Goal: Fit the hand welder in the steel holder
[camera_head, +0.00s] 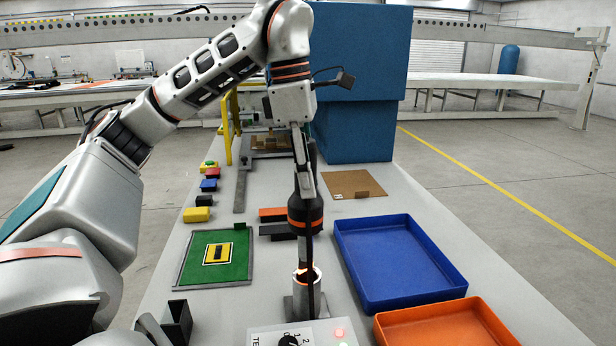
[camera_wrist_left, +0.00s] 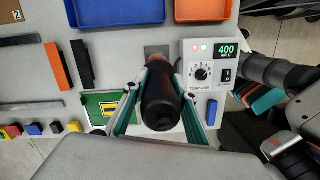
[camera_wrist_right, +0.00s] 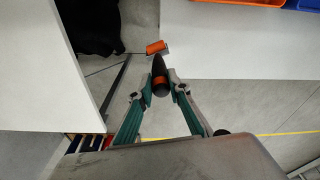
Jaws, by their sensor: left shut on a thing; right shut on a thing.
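The hand welder (camera_head: 306,212) has a black body with orange rings and stands about upright. My left gripper (camera_head: 306,190) is shut on it; in the left wrist view the black handle (camera_wrist_left: 160,100) lies between its fingers. The steel holder (camera_head: 300,288) is a short metal tube on the table, directly below the welder. The welder's nozzle (camera_head: 305,248) reaches the tube's mouth, where an orange glow shows; how deep it sits is hidden. My right gripper (camera_wrist_right: 160,86) is shut on the black and orange handle of a small roller (camera_wrist_right: 156,47), away from the table top.
A control box (camera_head: 290,338) reading 400 in the left wrist view stands close in front of the holder. A blue tray (camera_head: 452,275) and an orange tray (camera_head: 470,310) lie to the right.

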